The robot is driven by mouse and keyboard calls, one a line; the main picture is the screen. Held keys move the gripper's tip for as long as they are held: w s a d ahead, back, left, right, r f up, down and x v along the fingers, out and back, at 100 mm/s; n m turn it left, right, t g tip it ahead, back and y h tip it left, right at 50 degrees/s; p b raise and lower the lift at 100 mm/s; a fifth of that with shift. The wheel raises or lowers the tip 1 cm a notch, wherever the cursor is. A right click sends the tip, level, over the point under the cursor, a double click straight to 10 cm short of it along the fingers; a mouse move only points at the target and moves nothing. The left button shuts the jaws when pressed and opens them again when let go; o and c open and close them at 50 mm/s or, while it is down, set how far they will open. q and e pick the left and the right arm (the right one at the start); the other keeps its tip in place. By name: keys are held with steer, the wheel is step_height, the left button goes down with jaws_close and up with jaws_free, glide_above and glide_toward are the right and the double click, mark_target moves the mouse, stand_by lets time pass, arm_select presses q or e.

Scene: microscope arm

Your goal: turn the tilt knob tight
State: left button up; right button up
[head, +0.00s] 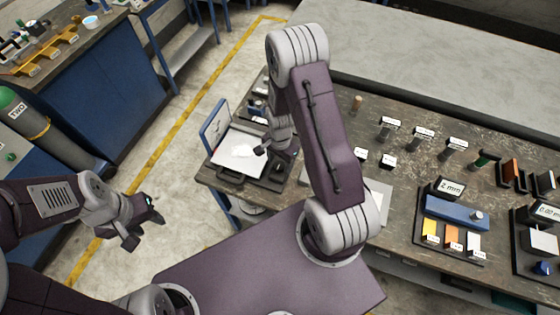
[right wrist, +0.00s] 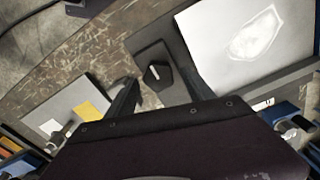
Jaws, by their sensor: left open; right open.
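A dark knob with a white mark (right wrist: 158,75) shows in the right wrist view, on a dark base strip (right wrist: 150,50) beside a white panel (right wrist: 225,40) bearing a pale shape. My right gripper (right wrist: 163,95) is open, with one finger on each side of the knob in that view; I cannot tell whether they touch it. My left gripper (head: 146,220) is open and empty, out over the floor at the left.
The worktable (head: 400,160) holds several small labelled posts and blocks. A green-topped cylinder (head: 28,115) is at far left; the floor between is free.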

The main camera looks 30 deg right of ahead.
mark_target(280, 164)
step_height(280, 164, up, 9)
stand_by(0.3)
stand_by(0.4)
